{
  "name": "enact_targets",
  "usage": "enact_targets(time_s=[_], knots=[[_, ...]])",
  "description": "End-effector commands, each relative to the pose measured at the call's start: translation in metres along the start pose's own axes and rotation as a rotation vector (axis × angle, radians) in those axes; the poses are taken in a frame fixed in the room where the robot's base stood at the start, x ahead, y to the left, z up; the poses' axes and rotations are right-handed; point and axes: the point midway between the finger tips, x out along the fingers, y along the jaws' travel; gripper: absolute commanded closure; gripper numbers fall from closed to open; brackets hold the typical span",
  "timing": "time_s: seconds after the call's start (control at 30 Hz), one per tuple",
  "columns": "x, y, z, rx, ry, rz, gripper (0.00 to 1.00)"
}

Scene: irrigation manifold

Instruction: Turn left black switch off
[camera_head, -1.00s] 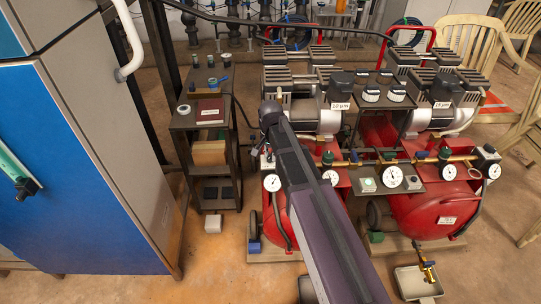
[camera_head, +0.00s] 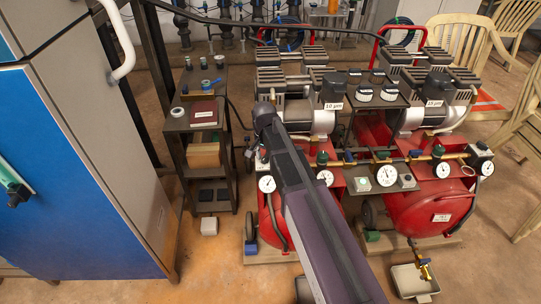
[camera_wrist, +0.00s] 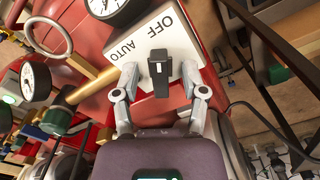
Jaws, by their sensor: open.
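The black switch (camera_wrist: 160,72) stands out from a white plate (camera_wrist: 186,38) marked OFF and AUTO in the wrist view. The OFF mark is above the switch and AUTO is to its upper left. I cannot tell exactly which mark it points to. My gripper (camera_wrist: 160,82) is open, with one finger on each side of the switch. A gap shows between each finger and the switch, and nothing is held. In the head view my arm covers part of the left red compressor (camera_head: 274,222), and the gripper and switch cannot be made out clearly there.
A round gauge (camera_wrist: 36,82), a metal ring (camera_wrist: 48,37) and a brass pipe (camera_wrist: 90,82) are left of the gripper. The right red compressor (camera_head: 426,207) stands beside the left one. A dark shelf stand (camera_head: 212,172) and a blue cabinet (camera_head: 75,170) are to the left.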

Motion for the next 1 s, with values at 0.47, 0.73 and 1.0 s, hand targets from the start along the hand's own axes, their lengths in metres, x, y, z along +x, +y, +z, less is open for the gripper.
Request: enact_targets(time_s=[0.47,0.73,1.0], knots=[[0.0,0.0013,-0.0003,-0.152,0.0,0.0,0.44],[0.0,0.0026,-0.0007,-0.327,0.0,0.0,0.44],[0.0,0.0038,-0.0012,-0.505,0.0,0.0,0.44]])
